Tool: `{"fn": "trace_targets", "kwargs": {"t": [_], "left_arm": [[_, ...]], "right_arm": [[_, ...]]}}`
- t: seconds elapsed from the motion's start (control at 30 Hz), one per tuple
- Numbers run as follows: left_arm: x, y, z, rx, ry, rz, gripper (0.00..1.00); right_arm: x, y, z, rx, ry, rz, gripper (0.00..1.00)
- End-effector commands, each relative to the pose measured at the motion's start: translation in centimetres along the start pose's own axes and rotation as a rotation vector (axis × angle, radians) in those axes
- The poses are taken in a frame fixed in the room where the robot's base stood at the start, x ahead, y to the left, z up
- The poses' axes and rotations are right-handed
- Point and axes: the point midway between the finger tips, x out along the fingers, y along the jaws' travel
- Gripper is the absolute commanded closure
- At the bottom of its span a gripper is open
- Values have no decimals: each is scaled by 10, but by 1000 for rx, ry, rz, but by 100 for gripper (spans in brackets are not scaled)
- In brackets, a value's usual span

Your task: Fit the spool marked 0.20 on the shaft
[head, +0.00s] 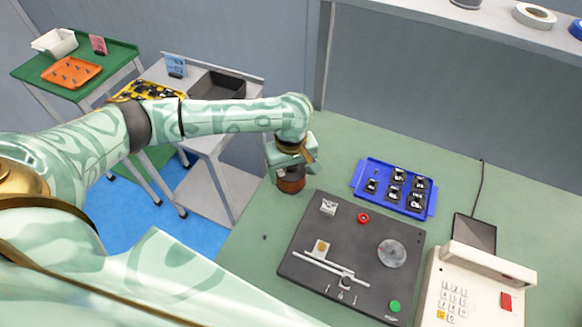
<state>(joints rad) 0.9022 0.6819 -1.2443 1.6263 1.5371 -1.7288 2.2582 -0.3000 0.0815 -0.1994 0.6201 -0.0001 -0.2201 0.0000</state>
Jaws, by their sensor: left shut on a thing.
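My left gripper (290,168) points down above the back left of the green bench and is shut on a copper-brown spool (291,185). The spool is beside the back left corner of the dark winder plate (300,260), and I cannot tell whether it touches the bench. No 0.20 mark can be read on it. The plate carries a small light block (328,207), a red ring (363,217), a round grey disc (391,253), a pale rail (322,270) and a green button (395,306). I cannot make out which part is the shaft. My right gripper is not in view.
A blue tray (360,173) with several dark labelled pieces sits behind the plate. A cream keypad device (455,298) and a dark flat panel (474,233) stand to the right. Tape rolls (535,15) lie on the shelf. Side tables (110,50) stand at the left.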

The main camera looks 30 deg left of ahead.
Motion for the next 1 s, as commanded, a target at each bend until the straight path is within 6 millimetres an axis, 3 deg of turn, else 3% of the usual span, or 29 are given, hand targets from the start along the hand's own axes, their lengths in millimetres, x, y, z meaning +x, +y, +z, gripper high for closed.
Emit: {"fn": "trace_targets", "kwargs": {"t": [1.0], "left_arm": [[28,1,0,-1,0,2,71]], "right_arm": [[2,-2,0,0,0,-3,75]]}}
